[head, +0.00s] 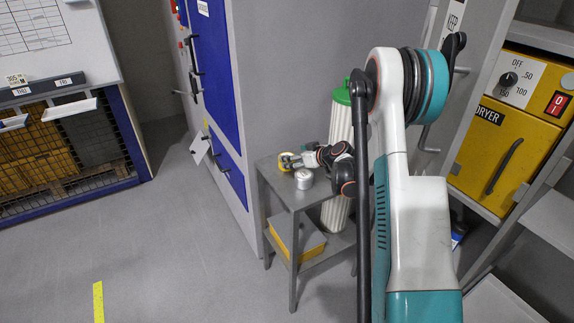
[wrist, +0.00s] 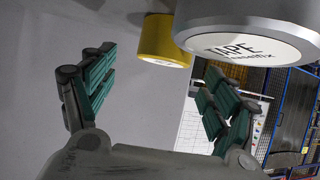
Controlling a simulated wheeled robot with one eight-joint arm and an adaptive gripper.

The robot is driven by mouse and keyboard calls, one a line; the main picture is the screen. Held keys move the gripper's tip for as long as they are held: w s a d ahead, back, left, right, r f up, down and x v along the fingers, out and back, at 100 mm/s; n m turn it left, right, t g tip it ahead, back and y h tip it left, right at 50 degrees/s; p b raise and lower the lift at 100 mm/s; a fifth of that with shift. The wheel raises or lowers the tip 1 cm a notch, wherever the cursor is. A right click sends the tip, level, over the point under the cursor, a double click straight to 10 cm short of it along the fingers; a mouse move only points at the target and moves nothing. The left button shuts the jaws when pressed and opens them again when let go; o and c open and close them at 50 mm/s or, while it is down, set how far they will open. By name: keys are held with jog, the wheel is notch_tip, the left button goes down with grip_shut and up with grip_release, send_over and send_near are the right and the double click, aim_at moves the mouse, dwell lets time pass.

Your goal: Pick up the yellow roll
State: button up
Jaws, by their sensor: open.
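The yellow roll (wrist: 163,42) shows at the top of the wrist view, beyond and between the two fingertips, apart from them. In the head view the yellow roll (head: 283,158) is on the small grey table, partly hidden by my gripper (head: 293,161). My gripper (wrist: 160,64) is open, with nothing between its green-padded fingers. A silver round can with a white label reading TAPE (wrist: 250,46) is right beside the roll in the wrist view, overlapping its edge in the picture. The can also shows in the head view (head: 304,179), in front of the gripper.
The grey table (head: 271,186) has a lower shelf with a yellow box (head: 295,238). A white cylinder with a green top (head: 341,118) stands behind my arm. A grey cabinet with blue doors (head: 217,75) is at the table's left. Floor at left is clear.

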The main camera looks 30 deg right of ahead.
jog(key=b+x, duration=0.1)
jog(key=x, duration=0.1)
jog(key=b+x, duration=0.1)
jog(key=x, duration=0.2)
jog(key=shift+a+f+b, duration=0.2)
jog(key=shift+f+b, duration=0.1)
jog(key=shift+f, duration=0.15)
jog(key=shift+r, duration=0.1)
jog(key=c, duration=1.3)
